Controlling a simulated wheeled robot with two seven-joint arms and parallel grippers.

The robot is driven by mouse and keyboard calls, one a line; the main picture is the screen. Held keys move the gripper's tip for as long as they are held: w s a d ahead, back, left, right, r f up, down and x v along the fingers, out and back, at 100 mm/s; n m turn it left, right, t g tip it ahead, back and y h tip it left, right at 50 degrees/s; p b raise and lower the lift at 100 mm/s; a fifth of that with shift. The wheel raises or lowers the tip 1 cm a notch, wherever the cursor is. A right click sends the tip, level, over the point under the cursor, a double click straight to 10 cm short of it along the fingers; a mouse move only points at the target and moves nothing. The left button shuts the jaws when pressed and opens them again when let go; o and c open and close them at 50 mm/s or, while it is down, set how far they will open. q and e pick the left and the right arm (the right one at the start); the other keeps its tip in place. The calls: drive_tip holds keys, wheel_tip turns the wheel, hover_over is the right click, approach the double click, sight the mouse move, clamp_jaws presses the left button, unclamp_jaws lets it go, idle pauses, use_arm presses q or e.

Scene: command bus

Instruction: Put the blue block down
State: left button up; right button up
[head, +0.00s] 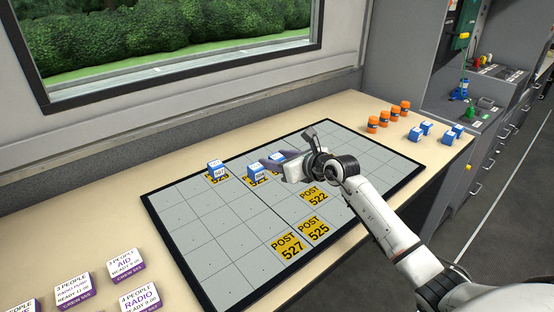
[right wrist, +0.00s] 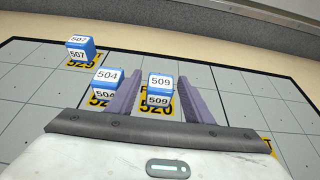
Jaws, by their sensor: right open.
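A blue block with a white label reading 509 (right wrist: 160,86) stands upright on a yellow post card (right wrist: 157,112) marked 520 on the grid board. My right gripper (right wrist: 160,80) is open, with one purple finger on each side of this block and gaps showing beside it. In the head view my right gripper (head: 279,160) is over the far part of the board, and the block (head: 277,156) shows partly behind it. My left gripper is not in view.
Blue block 504 (right wrist: 108,80) stands just left of my left finger, and block 507 (right wrist: 80,47) farther left, each on a yellow card. Cards 522 (head: 313,196), 525 (head: 314,229) and 527 (head: 288,246) lie bare. Orange cylinders (head: 383,119) and more blue blocks (head: 416,134) stand on the right.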

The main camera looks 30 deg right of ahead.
drive_tip(key=shift+r, duration=0.15)
drive_tip(key=v, duration=1.2)
drive_tip(key=shift+p, duration=0.3)
